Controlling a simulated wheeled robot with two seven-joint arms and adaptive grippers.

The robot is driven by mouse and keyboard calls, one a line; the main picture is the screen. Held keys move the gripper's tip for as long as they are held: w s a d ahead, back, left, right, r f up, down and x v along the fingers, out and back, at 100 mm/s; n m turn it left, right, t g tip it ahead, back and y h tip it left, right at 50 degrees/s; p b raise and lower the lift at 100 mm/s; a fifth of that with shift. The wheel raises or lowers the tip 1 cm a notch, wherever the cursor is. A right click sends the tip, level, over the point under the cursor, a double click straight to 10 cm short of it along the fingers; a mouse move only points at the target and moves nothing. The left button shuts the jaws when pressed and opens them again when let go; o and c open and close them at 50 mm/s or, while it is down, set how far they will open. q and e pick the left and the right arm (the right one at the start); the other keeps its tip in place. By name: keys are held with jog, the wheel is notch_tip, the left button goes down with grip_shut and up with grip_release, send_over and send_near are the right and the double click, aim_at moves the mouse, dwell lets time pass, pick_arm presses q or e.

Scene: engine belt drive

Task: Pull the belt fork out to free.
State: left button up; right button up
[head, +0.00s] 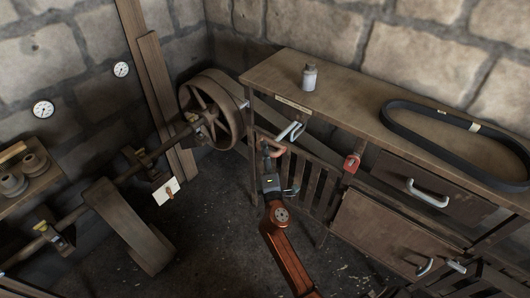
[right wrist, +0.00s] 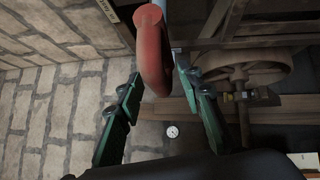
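The belt fork's red handle (right wrist: 152,50) hangs between the two green fingers of my right gripper (right wrist: 157,75) in the right wrist view. The fingers stand apart, with visible gaps, so I see no grip on it. In the head view the reddish handle (head: 273,148) is just above my right gripper (head: 275,168), below a pale metal bar (head: 291,131) at the left end of the bench. Whether a finger touches the handle cannot be told. My left gripper is not in view.
A wooden bench (head: 345,100) carries a small bottle (head: 310,78) and a large black belt (head: 398,125). A spoked wheel (head: 213,110) on a shaft stands left of it. A slatted wooden gate (head: 312,185) and a red padlock-like tag (head: 351,163) are right of my gripper.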

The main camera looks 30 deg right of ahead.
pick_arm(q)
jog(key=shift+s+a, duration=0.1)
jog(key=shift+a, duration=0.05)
pick_arm(e)
jog(key=shift+s, duration=0.1)
jog(key=v, duration=1.2)
